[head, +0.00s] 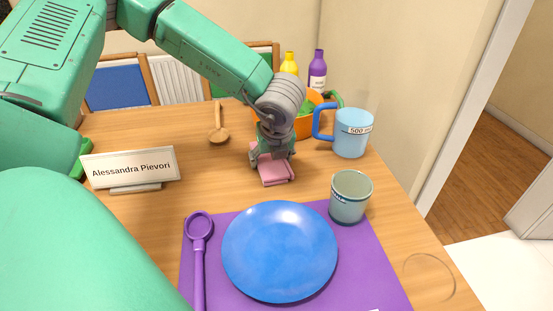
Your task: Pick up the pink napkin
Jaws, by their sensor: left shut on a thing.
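The pink napkin (277,176) is a small folded piece behind the blue plate, near the middle of the wooden table. My left gripper (270,162) comes down on it from above and is shut on it. The gripper covers the napkin's far part; its near part shows. I cannot tell whether the napkin rests on the table or is slightly lifted. My right gripper is not in view.
A blue plate (280,250) and purple spoon (198,250) lie on a purple mat (365,262).

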